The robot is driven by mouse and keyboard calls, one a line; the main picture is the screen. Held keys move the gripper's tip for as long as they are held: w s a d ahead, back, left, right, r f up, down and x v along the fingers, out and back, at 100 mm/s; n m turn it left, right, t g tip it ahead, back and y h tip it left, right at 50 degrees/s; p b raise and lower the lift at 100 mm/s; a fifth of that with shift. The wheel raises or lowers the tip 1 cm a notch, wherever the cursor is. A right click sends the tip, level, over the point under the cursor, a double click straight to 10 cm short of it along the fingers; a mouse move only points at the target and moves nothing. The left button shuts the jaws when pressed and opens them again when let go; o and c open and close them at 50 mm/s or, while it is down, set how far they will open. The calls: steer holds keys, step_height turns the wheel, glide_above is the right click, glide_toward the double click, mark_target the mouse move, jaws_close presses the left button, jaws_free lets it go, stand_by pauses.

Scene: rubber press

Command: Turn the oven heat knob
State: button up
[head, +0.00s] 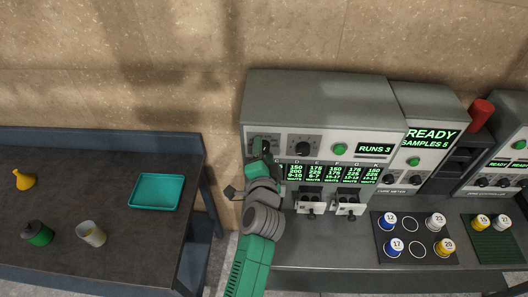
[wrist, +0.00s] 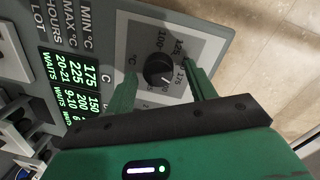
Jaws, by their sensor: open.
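The oven heat knob (wrist: 158,73) is a round black dial on a light grey plate with °C numbers, in the wrist view. My gripper (wrist: 159,69) is open, with one green finger on each side of the knob. I see a gap on both sides; whether the tips reach past its face I cannot tell. In the head view my gripper (head: 262,152) is at the left end of the grey press machine (head: 320,95) and hides most of that knob and its plate.
A second black dial (head: 302,148) and a green button (head: 339,149) sit to the right on the same panel. Below are green displays (head: 335,173) and two white drawer-like parts (head: 311,203). A tray of sample cups (head: 414,255) stands at right. The left table holds a teal tray (head: 157,192).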

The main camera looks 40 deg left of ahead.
steer(key=v, duration=0.7)
steer(key=shift+s+d, duration=0.2)
stand_by(1.6)
